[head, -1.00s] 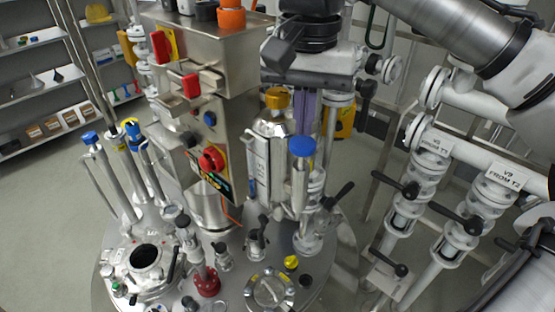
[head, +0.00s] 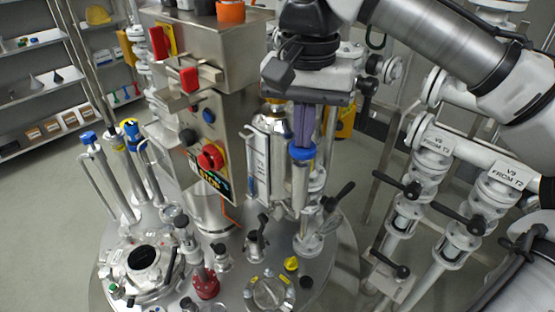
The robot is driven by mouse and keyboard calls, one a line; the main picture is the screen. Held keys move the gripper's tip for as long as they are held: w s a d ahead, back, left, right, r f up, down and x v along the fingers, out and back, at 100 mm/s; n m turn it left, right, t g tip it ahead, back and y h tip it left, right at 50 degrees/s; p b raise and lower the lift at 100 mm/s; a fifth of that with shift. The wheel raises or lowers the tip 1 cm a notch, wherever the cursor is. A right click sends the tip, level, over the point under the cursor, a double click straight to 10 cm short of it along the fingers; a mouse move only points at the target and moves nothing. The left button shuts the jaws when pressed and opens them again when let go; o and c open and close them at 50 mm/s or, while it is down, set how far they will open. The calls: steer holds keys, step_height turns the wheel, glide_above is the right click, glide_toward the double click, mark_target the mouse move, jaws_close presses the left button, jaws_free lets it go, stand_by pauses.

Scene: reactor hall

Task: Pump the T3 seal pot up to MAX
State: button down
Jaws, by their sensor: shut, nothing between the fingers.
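The seal pot, a steel vessel (head: 271,125) with a narrow white-marked gauge strip (head: 262,170) on its side, stands at the centre in the head view. Its level and the MAX mark are too small to read. Beside it on the right is an upright steel pump cylinder (head: 300,183) with a blue cap (head: 302,153). My gripper (head: 303,143) points down with its purple fingers shut and empty. The fingertips are at the top of the blue cap and cover part of it. I cannot tell whether they press on it.
A steel control box (head: 205,55) with red switches stands close on the left. Pipes with black-handled valves (head: 400,186), labelled V8 and V9, are on the right. Fittings and a black-ringed port (head: 144,258) crowd the round vessel lid (head: 335,262).

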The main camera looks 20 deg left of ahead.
steer(key=shift+f, duration=0.4)
steer(key=shift+r, duration=0.2)
step_height(320, 180, up, 4)
steer(key=p, duration=0.4)
steer(key=shift+f, duration=0.2)
steer(key=shift+f, duration=0.1)
